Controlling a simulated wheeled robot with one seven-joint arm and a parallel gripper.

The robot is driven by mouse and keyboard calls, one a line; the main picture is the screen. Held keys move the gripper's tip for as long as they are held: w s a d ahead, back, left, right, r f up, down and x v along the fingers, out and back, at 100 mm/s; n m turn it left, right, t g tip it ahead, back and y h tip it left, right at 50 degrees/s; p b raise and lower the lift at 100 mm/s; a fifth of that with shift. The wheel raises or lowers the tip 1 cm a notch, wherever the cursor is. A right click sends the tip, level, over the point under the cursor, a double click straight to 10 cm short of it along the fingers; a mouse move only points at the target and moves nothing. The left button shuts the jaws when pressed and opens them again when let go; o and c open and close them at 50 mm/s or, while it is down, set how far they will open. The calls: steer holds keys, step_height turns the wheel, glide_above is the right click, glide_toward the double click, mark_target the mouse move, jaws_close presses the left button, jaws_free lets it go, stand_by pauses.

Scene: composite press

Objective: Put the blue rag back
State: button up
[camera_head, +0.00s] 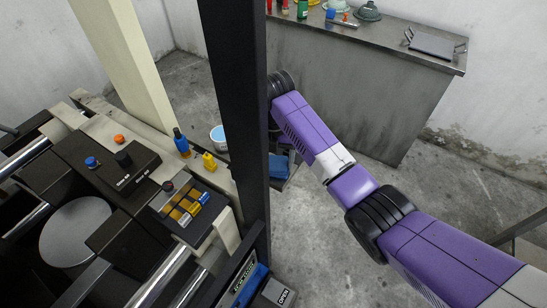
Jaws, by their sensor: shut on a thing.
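The blue rag (279,168) shows as a small blue patch just right of the black post, low down at a dark grey surface. Its left part is hidden behind the post, and I cannot tell whether it lies on that surface or hangs above it. My purple arm reaches in from the lower right to a black joint beside the post. Past that joint my arm turns down behind the post, above the rag. My gripper's fingers are hidden there, so I cannot see whether they touch the rag.
The black post (236,90) blocks the middle. The press's control panel (110,165) and a tray of yellow and blue cylinders (185,208) are at left. A blue bottle (181,141) and a bowl (218,136) stand nearby.

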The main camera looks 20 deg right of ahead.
mark_target(273, 162)
steer(key=shift+f, duration=0.15)
steer(key=o, duration=1.4)
step_height(273, 162, up, 12)
steer(key=p, duration=0.2)
steer(key=shift+r, duration=0.2)
